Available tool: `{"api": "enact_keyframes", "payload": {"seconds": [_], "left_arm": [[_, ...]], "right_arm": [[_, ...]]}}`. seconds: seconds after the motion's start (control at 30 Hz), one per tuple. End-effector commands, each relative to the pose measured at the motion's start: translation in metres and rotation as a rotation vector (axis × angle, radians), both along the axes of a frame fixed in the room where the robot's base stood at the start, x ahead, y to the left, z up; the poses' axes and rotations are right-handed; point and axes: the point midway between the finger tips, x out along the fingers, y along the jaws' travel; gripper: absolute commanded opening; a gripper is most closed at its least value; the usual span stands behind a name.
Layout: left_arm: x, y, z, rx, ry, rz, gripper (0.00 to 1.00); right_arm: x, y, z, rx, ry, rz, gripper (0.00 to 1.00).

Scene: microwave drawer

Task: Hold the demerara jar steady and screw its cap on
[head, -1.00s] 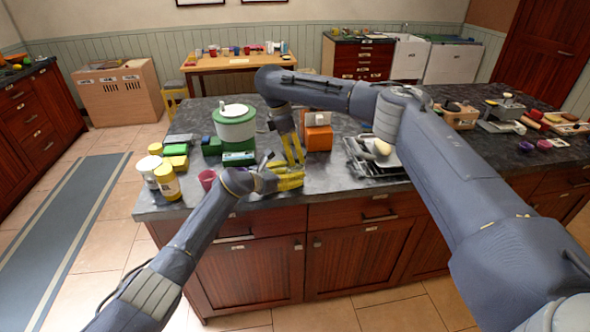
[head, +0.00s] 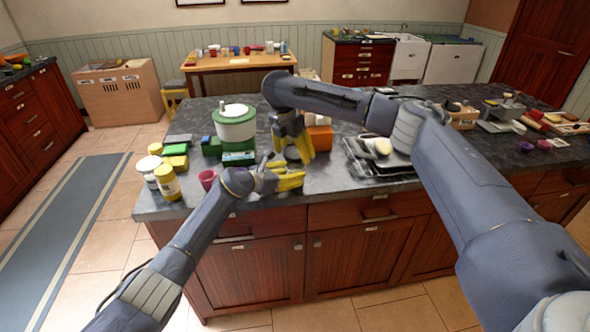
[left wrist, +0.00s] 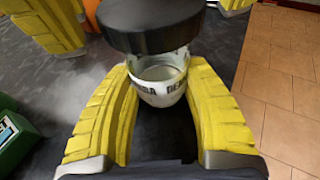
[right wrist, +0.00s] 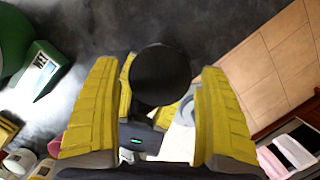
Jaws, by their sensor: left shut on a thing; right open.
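The demerara jar (left wrist: 160,92), clear with a white lettered label, stands between the fingers of my left gripper (head: 296,179), which is shut on it near the counter's front edge. The black cap (left wrist: 150,22) is over the jar's mouth; I cannot tell how well it is seated. My right gripper (head: 301,158) is above, pointing down. In the right wrist view its open fingers stand on both sides of the cap (right wrist: 160,75), with gaps. In the head view the grippers mostly hide the jar and cap.
A green-and-white canister (head: 236,124) and a green box (head: 239,158) stand left of the grippers. A crimson cup (head: 207,179) is near the front edge. An orange box (head: 320,138) is close behind my right gripper, and a metal tray (head: 372,160) lies to the right.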

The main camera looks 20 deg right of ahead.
Motion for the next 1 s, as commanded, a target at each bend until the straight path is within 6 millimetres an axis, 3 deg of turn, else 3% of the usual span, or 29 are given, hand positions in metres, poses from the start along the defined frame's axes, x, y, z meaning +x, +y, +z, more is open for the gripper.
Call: {"api": "enact_keyframes", "payload": {"seconds": [0.17,0.5,0.77,1.0], "left_arm": [[0.0001,-0.0001,0.0004,-0.001,0.000,0.000,0.02],[0.0001,0.0000,0.0004,-0.001,0.000,0.000,0.01],[0.0001,-0.0001,0.0005,-0.001,0.000,0.000,0.01],[0.0001,-0.0001,0.0005,-0.001,0.000,0.000,0.01]], "right_arm": [[-0.0004,-0.0002,-0.0007,0.001,0.000,0.068,0.77],[-0.0005,-0.0006,-0.0006,0.001,0.000,0.362,0.77],[-0.0004,-0.0004,-0.0005,0.001,0.002,0.464,0.77],[-0.0005,-0.0008,-0.0005,0.001,0.001,0.677,0.77]]}}
